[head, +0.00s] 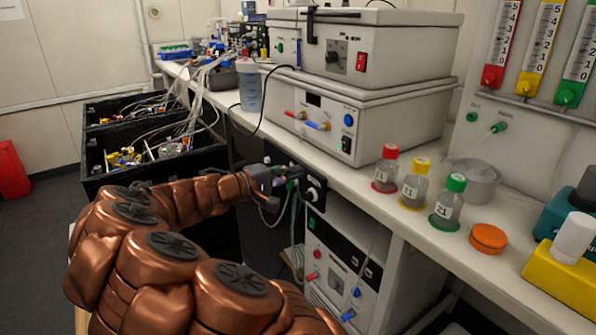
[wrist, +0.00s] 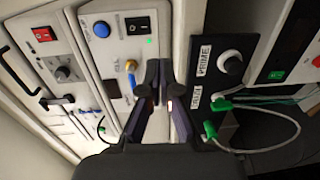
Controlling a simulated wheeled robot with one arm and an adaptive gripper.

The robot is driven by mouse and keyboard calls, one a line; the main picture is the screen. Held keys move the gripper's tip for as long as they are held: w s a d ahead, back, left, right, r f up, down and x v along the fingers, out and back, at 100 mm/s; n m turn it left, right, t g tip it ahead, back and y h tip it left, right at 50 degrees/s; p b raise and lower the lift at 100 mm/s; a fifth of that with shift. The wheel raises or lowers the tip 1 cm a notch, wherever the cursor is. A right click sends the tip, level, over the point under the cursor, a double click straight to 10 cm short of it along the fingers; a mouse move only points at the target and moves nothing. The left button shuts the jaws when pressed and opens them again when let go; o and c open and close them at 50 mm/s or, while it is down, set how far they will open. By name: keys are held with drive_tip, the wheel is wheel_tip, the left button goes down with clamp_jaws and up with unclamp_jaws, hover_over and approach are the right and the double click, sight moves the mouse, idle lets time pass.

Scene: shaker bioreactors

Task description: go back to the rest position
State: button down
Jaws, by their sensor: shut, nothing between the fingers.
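My copper-coloured arm reaches from the bottom of the head view towards the bench front. My gripper (head: 288,172) is at its far end, close to a black control panel (head: 312,190) with a white-ringed knob below the bench top. In the wrist view my gripper (wrist: 160,92) shows its dark fingers brought together at the tips, with nothing held. The panel's label reading PRIME (wrist: 203,55) and its knob (wrist: 232,64) lie just right of the fingers. Whether the fingertips touch the panel cannot be told.
Two stacked white devices (head: 365,98) stand on the bench (head: 345,195). Bottles with red (head: 386,172), yellow (head: 414,188) and green (head: 447,207) caps stand right of them.

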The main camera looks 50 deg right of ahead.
idle(0.5)
drive_tip(key=s+a+f+m+y, duration=0.1)
drive_tip(key=s+a+f+y, duration=0.25)
drive_tip(key=s+a, duration=0.2)
drive_tip(key=s+a+f+m+y, duration=0.1)
drive_tip(key=s+a+f+y, duration=0.1)
drive_tip(key=s+a+y, duration=0.35)
drive_tip(key=s+a+f+n+t+y, duration=0.1)
drive_tip(key=s+a+f+n+y, duration=0.4)
drive_tip(key=a, duration=0.7)
drive_tip(key=s+a+f+t+y, duration=0.1)
drive_tip(key=s+a+f+y, duration=0.2)
drive_tip(key=s+a, duration=0.65)
wheel_tip(320, 180, up, 19)
drive_tip(key=w+a+t+p, duration=0.1)
drive_tip(key=w+a+p, duration=0.2)
drive_tip(key=p, duration=1.5)
drive_tip(key=shift+r, duration=0.1)
